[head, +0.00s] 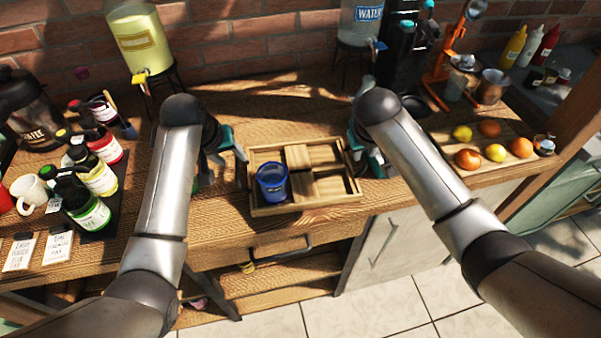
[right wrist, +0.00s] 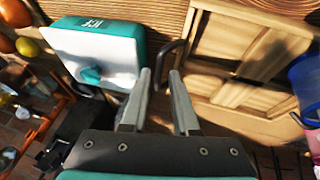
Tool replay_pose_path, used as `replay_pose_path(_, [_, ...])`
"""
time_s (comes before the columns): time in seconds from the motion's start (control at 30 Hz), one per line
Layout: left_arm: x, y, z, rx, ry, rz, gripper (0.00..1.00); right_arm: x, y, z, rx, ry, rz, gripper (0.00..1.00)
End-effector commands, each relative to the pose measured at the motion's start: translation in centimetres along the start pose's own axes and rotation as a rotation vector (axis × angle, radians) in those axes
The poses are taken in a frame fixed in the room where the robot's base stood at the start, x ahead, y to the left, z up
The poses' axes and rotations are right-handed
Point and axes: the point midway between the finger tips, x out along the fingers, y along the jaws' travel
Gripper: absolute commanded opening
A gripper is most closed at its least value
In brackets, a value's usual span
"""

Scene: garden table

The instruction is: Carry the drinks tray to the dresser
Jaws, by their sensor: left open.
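The wooden drinks tray (head: 313,208) sits on the wooden counter. It has compartments with dividers, and a blue cup (head: 272,182) stands in its left part. My left gripper (head: 238,166) is open beside the tray's left end, close to a dark handle there; contact is unclear. My right gripper (head: 358,158) is at the tray's right end, mostly hidden by its arm. In the right wrist view its fingers (right wrist: 163,82) are open, with the tray's dark handle (right wrist: 171,58) just beyond the tips. The tray (right wrist: 258,52) and blue cup (right wrist: 305,80) also show there.
A teal and white ice box (right wrist: 98,52) is close to my right gripper. Fruit (head: 468,159) lies on a board at right. Bottles (head: 98,178), a mug (head: 28,190) and a drink dispenser (head: 140,42) stand at left. Cabinets (head: 385,250) are below the counter.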

Motion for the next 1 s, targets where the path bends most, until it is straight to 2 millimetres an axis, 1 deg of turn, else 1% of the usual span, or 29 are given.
replay_pose_path(0.03, [0.8,0.0,0.1,0.0,-0.003,0.0,0.48,0.8,0.0,0.0,0.0,-0.002,0.0,0.28])
replay_pose_path(0.2, [2.9,0.1,0.0,0.0,-0.001,0.001,0.48,2.9,0.0,0.0,0.0,-0.002,0.0,0.28])
replay_pose_path(0.4, [4.5,0.1,0.0,0.0,-0.001,0.001,0.48,4.5,0.0,-0.1,0.0,0.0,0.0,0.28])
replay_pose_path(0.6, [5.2,0.1,-0.1,0.0,0.001,0.001,0.48,5.2,0.0,-0.1,-0.001,0.002,0.0,0.28])
replay_pose_path(0.87, [5.2,0.1,0.0,0.0,0.001,0.001,0.48,5.2,0.0,-0.1,0.0,0.001,0.0,0.28])
replay_pose_path(0.9, [5.2,0.1,0.0,0.0,0.001,0.001,0.47,5.2,0.0,0.0,0.0,0.001,0.0,0.27])
replay_pose_path(1.0, [5.2,0.1,0.0,0.0,0.001,0.001,0.36,5.2,0.0,0.0,0.0,0.001,0.0,0.16])
